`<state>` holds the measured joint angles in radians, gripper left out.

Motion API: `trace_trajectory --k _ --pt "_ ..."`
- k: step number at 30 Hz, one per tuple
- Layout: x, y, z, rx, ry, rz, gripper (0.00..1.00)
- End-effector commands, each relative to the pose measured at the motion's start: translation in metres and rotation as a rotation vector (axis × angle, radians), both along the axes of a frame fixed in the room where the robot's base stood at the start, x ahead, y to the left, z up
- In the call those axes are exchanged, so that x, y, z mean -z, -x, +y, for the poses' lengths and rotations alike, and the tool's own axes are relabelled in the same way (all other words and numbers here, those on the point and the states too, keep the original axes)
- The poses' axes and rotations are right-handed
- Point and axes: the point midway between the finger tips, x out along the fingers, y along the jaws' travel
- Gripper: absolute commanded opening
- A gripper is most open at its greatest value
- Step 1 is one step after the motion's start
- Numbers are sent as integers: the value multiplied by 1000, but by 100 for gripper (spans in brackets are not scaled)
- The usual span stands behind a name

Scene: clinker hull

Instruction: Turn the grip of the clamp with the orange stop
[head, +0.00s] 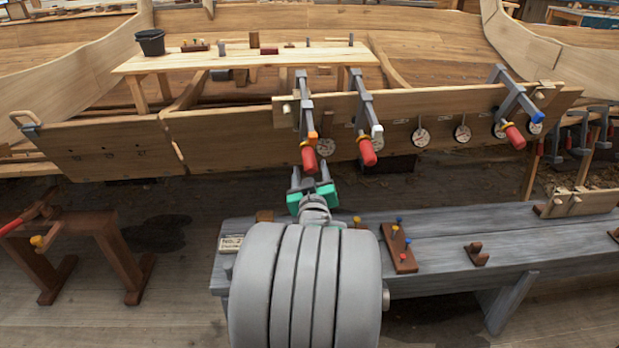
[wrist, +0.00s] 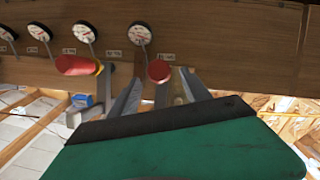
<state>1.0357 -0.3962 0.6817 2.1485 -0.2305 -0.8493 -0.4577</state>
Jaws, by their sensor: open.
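The clamp with the orange stop (head: 312,136) sits on the hull plank, leftmost of three clamps. Its red grip (head: 308,159) hangs down and tilts slightly. My gripper (head: 311,174) is open just below this grip, pointing up at it. In the wrist view, a red grip (wrist: 158,71) shows nearly end-on between my two fingers, with space on both sides and no clear contact. The orange stop is not clear in that view. A clamp with a white stop (head: 377,131) and red grip (head: 367,151) is close on the right.
A clamp with a blue stop (head: 538,118) is farther right. Round dials (head: 421,137) line the hull plank (head: 230,135). A grey bench (head: 330,218) with wooden pieces lies below, and a brown trestle (head: 85,222) stands at left. A neighbouring red grip (wrist: 76,65) is left in the wrist view.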

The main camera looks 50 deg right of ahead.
Motion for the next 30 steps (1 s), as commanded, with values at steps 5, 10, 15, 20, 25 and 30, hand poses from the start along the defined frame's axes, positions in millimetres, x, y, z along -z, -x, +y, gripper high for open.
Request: trace_trajectory --k 5,10,15,20,25,30 --pt "3 -10 -11 -2 0 0 56" --pt "4 -30 -37 -1 0 1 56" --pt "3 -46 -56 -1 0 0 56" --pt "2 -50 -61 0 0 0 56" --pt "2 -50 -61 0 0 0 54" --pt "2 -50 -61 0 1 -1 40"
